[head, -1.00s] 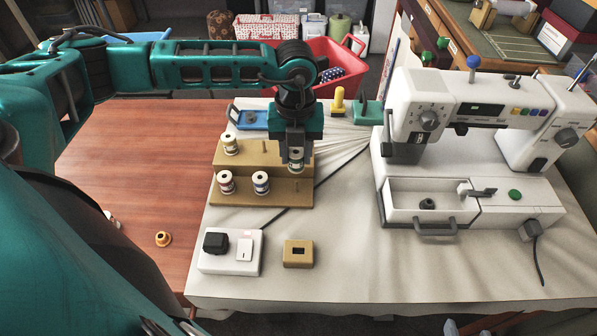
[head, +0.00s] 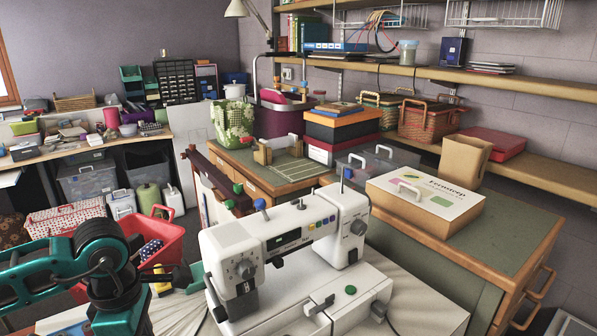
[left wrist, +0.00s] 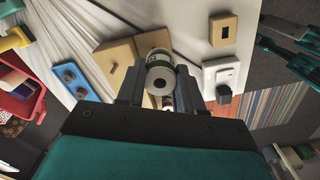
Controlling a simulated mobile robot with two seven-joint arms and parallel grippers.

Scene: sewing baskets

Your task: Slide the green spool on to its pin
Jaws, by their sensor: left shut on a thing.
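In the left wrist view my left gripper (left wrist: 159,90) is shut on the green spool (left wrist: 160,62), a white spool with a dark green band. Its end with a dark centre hole faces the camera. The tan wooden spool stand (left wrist: 116,52) is behind it, with a small peg (left wrist: 112,66) showing beside the left finger. The spool hides part of the stand, so I cannot tell whether it is on a pin or above one. The head view shows only my left arm at lower left. Dark teal parts of mine show at the wrist view's upper right; the right gripper's state is unclear.
The sewing machine (head: 285,240) stands on the cloth-covered table. A blue block (left wrist: 75,77), a tan block with a slot (left wrist: 223,29) and a white switch box (left wrist: 220,76) lie around the stand. A red basket (head: 160,240) is beyond the table.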

